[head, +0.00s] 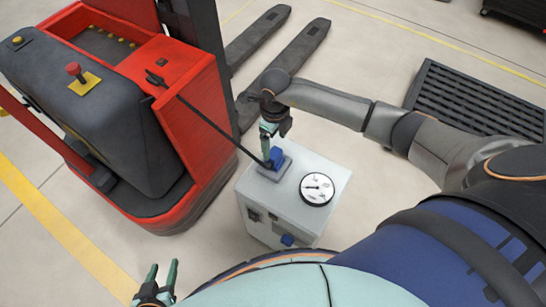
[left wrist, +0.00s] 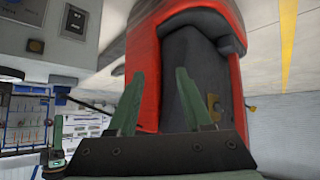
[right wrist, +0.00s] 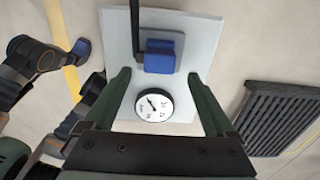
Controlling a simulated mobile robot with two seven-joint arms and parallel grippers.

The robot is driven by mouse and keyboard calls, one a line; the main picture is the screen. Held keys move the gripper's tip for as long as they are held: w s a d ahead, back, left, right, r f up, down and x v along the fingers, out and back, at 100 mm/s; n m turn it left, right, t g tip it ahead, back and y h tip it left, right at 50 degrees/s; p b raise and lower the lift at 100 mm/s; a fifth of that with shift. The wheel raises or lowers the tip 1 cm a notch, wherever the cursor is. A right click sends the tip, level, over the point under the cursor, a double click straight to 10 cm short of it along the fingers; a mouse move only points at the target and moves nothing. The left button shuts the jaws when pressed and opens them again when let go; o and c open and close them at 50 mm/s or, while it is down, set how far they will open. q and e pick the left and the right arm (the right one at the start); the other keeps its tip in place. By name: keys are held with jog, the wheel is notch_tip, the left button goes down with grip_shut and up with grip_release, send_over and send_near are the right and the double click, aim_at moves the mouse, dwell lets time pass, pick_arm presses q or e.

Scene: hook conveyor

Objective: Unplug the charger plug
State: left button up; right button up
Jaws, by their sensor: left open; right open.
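The blue charger plug (head: 276,157) sits on a grey socket plate on top of the pale charger box (head: 318,221). A black cable (head: 207,122) runs from it to the red truck. In the right wrist view the plug (right wrist: 160,56) shows just beyond and between the fingertips. My right gripper (head: 268,142) is open above the box, with its fingers close to the plug; I cannot tell whether they touch it. My left gripper (head: 161,277) is open and empty, low at the front left, away from the box; its fingers show in the left wrist view (left wrist: 156,75) with nothing between them.
The red pallet truck (head: 188,100) stands left of the box, its dark forks (head: 290,57) reaching to the back. A round dial (head: 317,189) is on the box top beside the plug. A dark slatted pallet (head: 475,100) lies at the right. Floor in front of the truck is clear.

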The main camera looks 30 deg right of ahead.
aim_at(274, 153)
notch_tip(274, 153, down, 4)
jog(key=b, duration=0.3)
jog(key=shift+f, duration=0.1)
notch_tip(274, 153, down, 3)
jog(key=b, duration=0.2)
jog(key=shift+b, duration=0.3)
jog(key=shift+f+b, duration=0.4)
jog(key=shift+f, duration=0.2)
pick_arm(q)
jog(key=shift+m+h, duration=0.3)
jog(key=shift+h, duration=0.1)
jog(key=d+f, duration=0.1)
jog(key=w+d+f, duration=0.1)
jog(key=d+f, duration=0.1)
jog(key=f, duration=0.1)
jog(key=shift+w+d, duration=0.25)
jog(key=shift+w, duration=0.15)
pick_arm(e)
jog(key=shift+f, duration=0.15)
pick_arm(q)
jog(key=shift+w+r, duration=0.1)
jog(key=shift+r, duration=0.05)
jog(key=shift+s+f, duration=0.25)
jog(key=shift+s, duration=0.05)
pick_arm(e)
jog(key=c, duration=0.9)
grip_shut()
pick_arm(q)
jog(key=shift+w+r, duration=0.15)
jog(key=shift+w, duration=0.15)
